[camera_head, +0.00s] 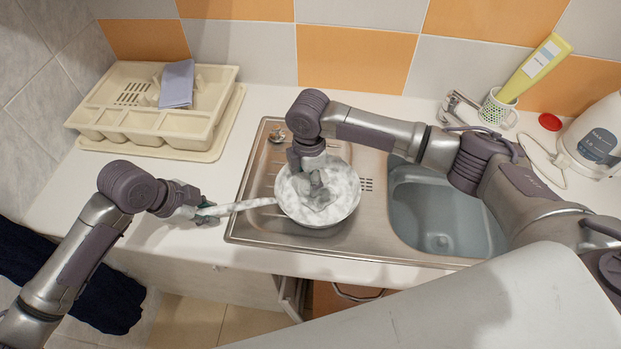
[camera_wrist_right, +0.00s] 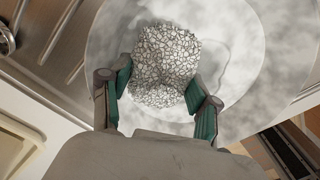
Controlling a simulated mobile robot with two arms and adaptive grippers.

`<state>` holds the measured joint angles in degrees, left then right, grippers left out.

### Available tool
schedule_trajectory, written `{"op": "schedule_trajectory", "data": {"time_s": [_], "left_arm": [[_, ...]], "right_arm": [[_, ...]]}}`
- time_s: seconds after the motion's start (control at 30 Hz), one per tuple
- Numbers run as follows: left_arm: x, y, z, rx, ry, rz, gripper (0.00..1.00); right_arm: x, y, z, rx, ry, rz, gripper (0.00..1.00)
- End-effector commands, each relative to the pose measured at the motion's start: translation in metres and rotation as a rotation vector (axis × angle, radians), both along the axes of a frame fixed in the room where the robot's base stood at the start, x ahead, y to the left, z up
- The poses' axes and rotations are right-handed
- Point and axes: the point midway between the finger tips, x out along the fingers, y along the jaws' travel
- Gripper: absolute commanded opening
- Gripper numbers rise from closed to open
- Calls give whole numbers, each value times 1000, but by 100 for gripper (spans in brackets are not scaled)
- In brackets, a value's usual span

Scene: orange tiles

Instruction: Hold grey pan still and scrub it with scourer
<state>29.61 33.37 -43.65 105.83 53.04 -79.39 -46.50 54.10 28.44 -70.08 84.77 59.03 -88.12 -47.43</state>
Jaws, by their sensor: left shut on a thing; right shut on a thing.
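The grey pan (camera_head: 346,201) sits on the sink's drainboard, its handle (camera_head: 245,204) pointing left over the counter. Its surface looks mottled white and grey. My left gripper (camera_head: 207,209) is shut on the handle's end. My right gripper (camera_head: 316,182) reaches down into the pan from above. In the right wrist view, my right gripper (camera_wrist_right: 158,100) is shut on the scourer (camera_wrist_right: 166,60), a pale, mesh-like lump between its green-padded fingers. The pan's inside (camera_wrist_right: 262,70) lies behind it. In the head view the scourer is mostly hidden by the gripper.
The steel sink basin (camera_head: 440,215) is right of the pan. A cream dish rack (camera_head: 200,130) with a grey-blue cloth (camera_head: 177,84) stands at the back left.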

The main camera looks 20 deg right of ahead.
Motion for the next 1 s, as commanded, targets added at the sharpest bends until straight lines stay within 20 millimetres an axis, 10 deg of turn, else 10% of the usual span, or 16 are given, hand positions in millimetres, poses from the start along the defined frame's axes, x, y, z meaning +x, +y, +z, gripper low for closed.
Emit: {"op": "schedule_trajectory", "data": {"time_s": [1.0], "left_arm": [[0,0,0,0,-1,-1,0]], "right_arm": [[-49,-8,-4,-3,6,0,33]]}}
